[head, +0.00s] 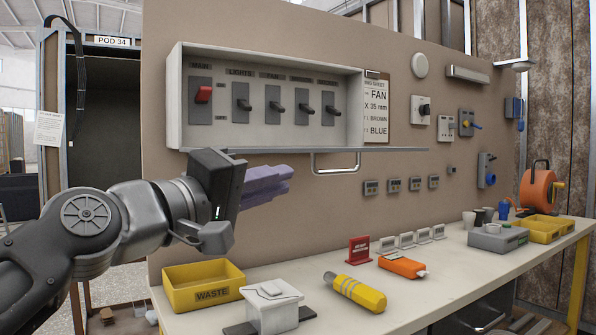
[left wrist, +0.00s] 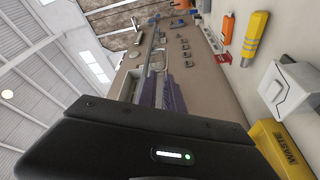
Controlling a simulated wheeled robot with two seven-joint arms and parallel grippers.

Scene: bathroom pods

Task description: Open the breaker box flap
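The breaker box (head: 175,105) is on the tan wall panel, its front uncovered. A red MAIN switch (head: 203,95) and several dark switches show inside. Its flap (head: 390,150) is swung down at the box's lower edge, roughly level and seen nearly edge-on. A metal bar handle (head: 336,170) hangs beneath it. My left gripper (head: 288,178) has purple fingers just below the left part of the flap, left of the handle. Its fingers also show in the left wrist view (left wrist: 172,90). Finger spacing and any contact with the flap are unclear. My right gripper is out of view.
Below is a workbench (head: 440,285) with a yellow WASTE bin (head: 205,290), a white box (head: 272,305), a yellow tool (head: 355,292) and an orange tool (head: 402,267). A job sheet (head: 378,110) hangs right of the breaker box. The space in front of the switches is clear.

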